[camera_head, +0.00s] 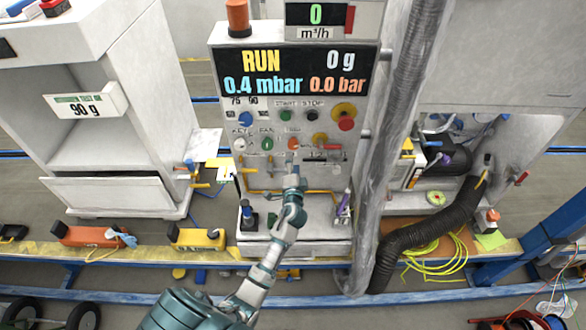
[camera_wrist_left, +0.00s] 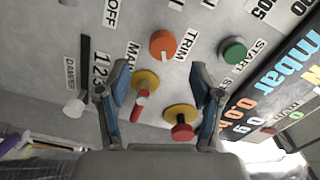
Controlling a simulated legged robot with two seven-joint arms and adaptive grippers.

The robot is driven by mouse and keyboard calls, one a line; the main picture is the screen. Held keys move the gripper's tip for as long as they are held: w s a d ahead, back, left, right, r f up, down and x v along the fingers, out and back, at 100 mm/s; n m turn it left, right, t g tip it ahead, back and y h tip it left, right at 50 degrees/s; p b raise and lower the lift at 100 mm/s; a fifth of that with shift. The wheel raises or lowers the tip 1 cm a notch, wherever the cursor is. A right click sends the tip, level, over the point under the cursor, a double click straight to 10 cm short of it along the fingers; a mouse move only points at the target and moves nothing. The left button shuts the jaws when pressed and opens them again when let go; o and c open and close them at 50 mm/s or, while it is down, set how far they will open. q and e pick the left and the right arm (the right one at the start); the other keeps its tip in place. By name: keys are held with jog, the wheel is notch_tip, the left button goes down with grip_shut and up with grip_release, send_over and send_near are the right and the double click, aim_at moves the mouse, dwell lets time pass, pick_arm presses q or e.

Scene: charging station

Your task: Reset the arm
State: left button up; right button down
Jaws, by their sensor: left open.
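My left arm reaches up from the bottom of the head view to the grey control panel (camera_head: 262,130). My left gripper (camera_head: 291,163) is in front of the panel's lower controls. In the left wrist view the gripper (camera_wrist_left: 158,72) is open, its two blue-padded fingers apart with nothing held between them. A yellow knob with a red handle (camera_wrist_left: 143,88) and a yellow-based red knob (camera_wrist_left: 181,125) show between the fingers. An orange TRIM knob (camera_wrist_left: 163,44) lies just beyond the fingertips. I cannot tell whether the fingers touch the panel. My right gripper is not in view.
The panel display (camera_head: 295,72) reads RUN, 0 g, 0.4 mbar and 0.0 bar. A grey hose (camera_head: 400,130) hangs close to the panel's right. A white cabinet (camera_head: 110,130) stands left. A yellow box (camera_head: 196,238) and red box (camera_head: 92,236) sit on the front ledge.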

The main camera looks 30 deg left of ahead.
pick_arm(q)
jog(key=v, duration=0.2)
jog(key=shift+s+d, duration=0.2)
jog(key=shift+s, duration=0.05)
jog(key=shift+f, duration=0.1)
